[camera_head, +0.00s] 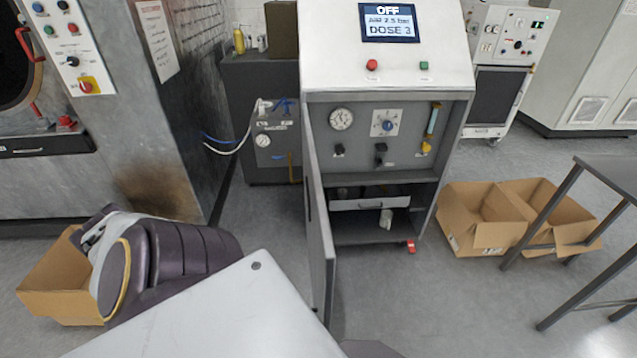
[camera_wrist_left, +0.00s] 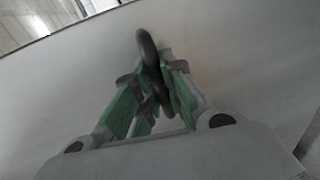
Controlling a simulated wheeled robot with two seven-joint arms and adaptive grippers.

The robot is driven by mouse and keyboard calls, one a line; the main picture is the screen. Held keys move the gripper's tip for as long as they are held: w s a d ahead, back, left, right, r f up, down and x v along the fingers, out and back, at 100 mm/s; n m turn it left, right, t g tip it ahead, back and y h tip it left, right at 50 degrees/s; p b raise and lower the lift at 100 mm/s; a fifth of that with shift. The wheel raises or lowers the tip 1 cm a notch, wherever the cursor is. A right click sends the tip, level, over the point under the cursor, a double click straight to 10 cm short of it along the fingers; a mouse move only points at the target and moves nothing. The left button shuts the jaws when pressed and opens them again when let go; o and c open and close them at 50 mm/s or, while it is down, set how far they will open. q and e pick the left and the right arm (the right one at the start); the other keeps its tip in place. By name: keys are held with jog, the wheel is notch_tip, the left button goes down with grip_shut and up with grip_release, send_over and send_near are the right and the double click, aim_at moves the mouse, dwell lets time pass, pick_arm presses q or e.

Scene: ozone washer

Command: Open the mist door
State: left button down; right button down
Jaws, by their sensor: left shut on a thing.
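A grey door (camera_head: 320,240) stands swung out from the left side of the white-topped cabinet (camera_head: 330,60), seen nearly edge-on in the head view. The cabinet's lower opening shows a shelf and drawer inside. In the left wrist view, my left gripper (camera_wrist_left: 160,90) has green-padded fingers shut on a dark handle (camera_wrist_left: 147,48). The handle sits on a plain pale panel (camera_wrist_left: 240,60), whose edge shows at top left. My right gripper is not in view.
Two open cardboard boxes (camera_head: 480,215) sit on the floor right of the cabinet, near a metal table (camera_head: 608,170). Another box (camera_head: 50,285) lies behind my left arm. A grey machine (camera_head: 90,150) stands at left. Floor in front of the cabinet (camera_head: 430,310) is clear.

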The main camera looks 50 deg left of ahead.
pick_arm(q)
jog(key=shift+v, duration=0.75)
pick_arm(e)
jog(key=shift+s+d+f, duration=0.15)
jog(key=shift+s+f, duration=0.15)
pick_arm(q)
jog(key=shift+f, duration=0.2)
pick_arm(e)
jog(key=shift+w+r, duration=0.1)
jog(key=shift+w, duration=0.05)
pick_arm(q)
jog(key=c, duration=1.5)
grip_release()
jog(key=shift+a, duration=0.1)
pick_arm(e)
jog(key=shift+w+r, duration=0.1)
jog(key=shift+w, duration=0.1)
pick_arm(q)
jog(key=shift+v, duration=6)
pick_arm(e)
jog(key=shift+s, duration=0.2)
pick_arm(q)
jog(key=shift+w+a, duration=0.15)
